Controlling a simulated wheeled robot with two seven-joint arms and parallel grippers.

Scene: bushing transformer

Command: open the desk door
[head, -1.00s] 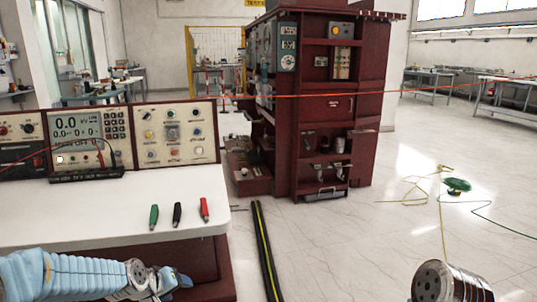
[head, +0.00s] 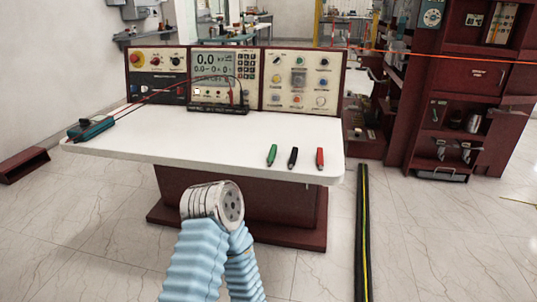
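The desk has a white top (head: 220,150) with a rounded front edge and a dark red cabinet base (head: 278,208) under it. The front of the base shows as a flat dark red panel that looks shut. One of my arms, with a light blue ribbed sleeve and a round metal joint, rises from the bottom middle and covers part of the base's front. No gripper fingers show in the head view, so neither gripper can be seen.
A control panel (head: 237,80) with a display stands at the desk's back. Green (head: 271,155), black (head: 293,157) and red (head: 320,158) clips lie on top, with a teal device (head: 91,128) at left. A black-yellow floor strip (head: 362,230) runs right of the desk. A red cabinet (head: 450,100) stands beyond.

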